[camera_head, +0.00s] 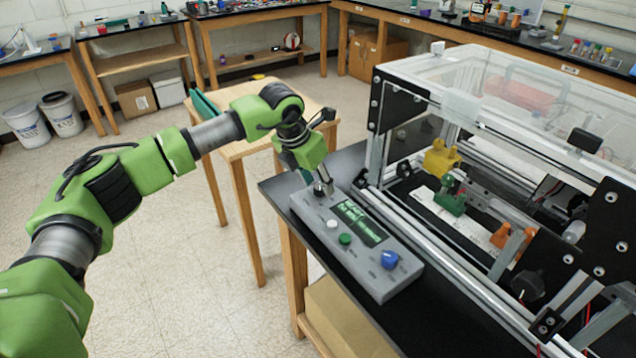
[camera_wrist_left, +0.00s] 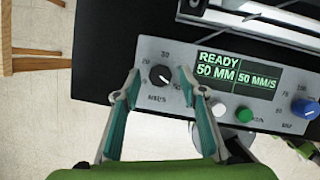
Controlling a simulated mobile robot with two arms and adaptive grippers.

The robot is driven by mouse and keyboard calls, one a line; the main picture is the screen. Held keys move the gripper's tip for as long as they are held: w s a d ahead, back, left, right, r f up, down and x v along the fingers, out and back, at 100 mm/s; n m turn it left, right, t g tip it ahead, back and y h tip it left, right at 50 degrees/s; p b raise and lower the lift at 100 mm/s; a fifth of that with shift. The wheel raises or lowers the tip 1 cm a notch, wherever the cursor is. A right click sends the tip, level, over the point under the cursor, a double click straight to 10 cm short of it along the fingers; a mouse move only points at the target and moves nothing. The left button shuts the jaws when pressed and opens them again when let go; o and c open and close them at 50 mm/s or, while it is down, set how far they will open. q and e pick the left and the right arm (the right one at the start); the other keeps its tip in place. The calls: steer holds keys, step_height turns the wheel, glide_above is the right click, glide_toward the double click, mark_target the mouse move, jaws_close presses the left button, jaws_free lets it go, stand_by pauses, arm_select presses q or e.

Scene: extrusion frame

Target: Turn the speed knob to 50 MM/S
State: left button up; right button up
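The grey control box (camera_head: 375,262) lies along the front edge of the black bench. Its small black speed knob (camera_wrist_left: 160,76) has a white pointer mark and a printed scale around it; the numbers are partly too small to read. The display (camera_wrist_left: 240,75) shows READY, 50 MM and 50 MM/S. My left gripper (camera_wrist_left: 158,76) is open, with one teal finger on each side of the knob and small gaps visible. In the head view my left gripper (camera_head: 322,187) is at the box's far end and hides the knob. My right gripper is not in view.
On the box are a white button (camera_head: 332,224), a green button (camera_head: 345,239) and a blue knob (camera_head: 390,259). The extrusion frame machine (camera_head: 480,170) with a clear cover stands right behind it. A wooden table (camera_head: 240,150) is at the left.

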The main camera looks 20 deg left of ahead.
arm_select(q)
steer(key=v, duration=1.1)
steer(key=shift+s, duration=0.2)
